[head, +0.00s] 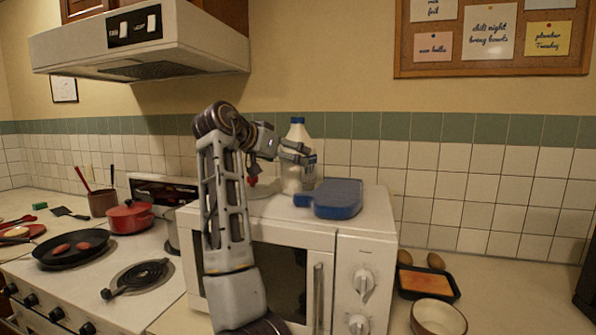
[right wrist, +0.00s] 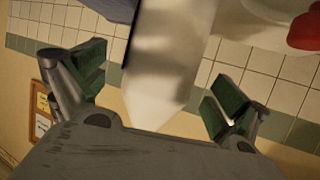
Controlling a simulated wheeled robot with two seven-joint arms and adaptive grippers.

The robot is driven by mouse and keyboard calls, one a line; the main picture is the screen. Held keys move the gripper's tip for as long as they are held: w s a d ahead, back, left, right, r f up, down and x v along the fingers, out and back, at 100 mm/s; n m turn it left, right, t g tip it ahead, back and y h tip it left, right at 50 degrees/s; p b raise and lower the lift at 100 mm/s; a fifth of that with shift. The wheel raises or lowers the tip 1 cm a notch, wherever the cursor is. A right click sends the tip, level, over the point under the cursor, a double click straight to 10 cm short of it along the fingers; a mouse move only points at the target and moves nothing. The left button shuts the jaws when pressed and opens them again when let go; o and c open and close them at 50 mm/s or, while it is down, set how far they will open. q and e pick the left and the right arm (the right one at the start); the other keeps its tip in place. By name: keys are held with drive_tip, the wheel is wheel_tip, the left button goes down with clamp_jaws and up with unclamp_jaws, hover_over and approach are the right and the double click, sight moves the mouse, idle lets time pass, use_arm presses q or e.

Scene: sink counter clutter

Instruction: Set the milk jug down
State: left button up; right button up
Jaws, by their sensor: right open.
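The milk jug (head: 297,135), white with a blue cap, stands upright on top of the white microwave (head: 376,225). In the right wrist view the pale, tapering jug (right wrist: 165,60) lies between the two green-padded fingers of the open gripper (right wrist: 155,85), with gaps on both sides. The jug's base is partly hidden. My left gripper is not in view.
A blue board (head: 335,199) lies on the microwave right of the jug. A whitish dish with something red is partly hidden behind my arm. A stove with a pan (head: 72,247) and red pot (head: 130,217) is left; an orange-filled tray (head: 427,282) and bowl (head: 438,318) are right.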

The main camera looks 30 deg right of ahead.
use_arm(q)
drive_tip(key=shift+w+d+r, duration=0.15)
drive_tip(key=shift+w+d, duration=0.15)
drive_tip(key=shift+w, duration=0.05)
use_arm(e)
drive_tip(key=shift+x, duration=2.5)
